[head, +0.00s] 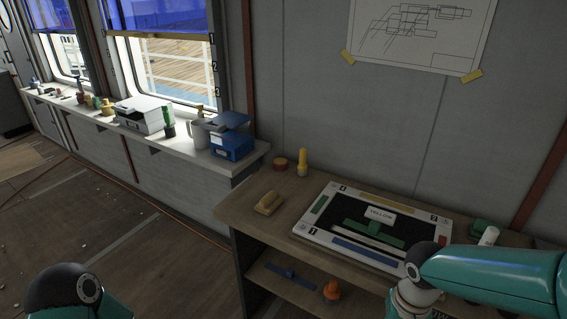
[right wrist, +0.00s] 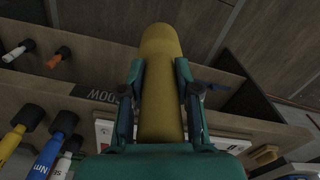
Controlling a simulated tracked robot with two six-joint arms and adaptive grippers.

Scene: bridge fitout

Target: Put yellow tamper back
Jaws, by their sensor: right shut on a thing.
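In the right wrist view my right gripper (right wrist: 160,95) is shut on the yellow tamper (right wrist: 160,52), a long, round-ended yellow cylinder between its two fingers. A white-framed board (head: 310,235) with a black middle lies on the wooden bench (head: 248,222). It has coloured bars along its edges and a card (head: 380,213) reading YELLOW. My left gripper is not in view.
A yellow upright object (head: 302,162) and a reddish round piece (head: 280,164) stand at the bench's back. A tan block (head: 268,203) lies left of the board. A blue tool (head: 288,275) and an orange item (head: 332,291) are on the shelf below. Black-capped tools (right wrist: 45,145) line the wrist view's left.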

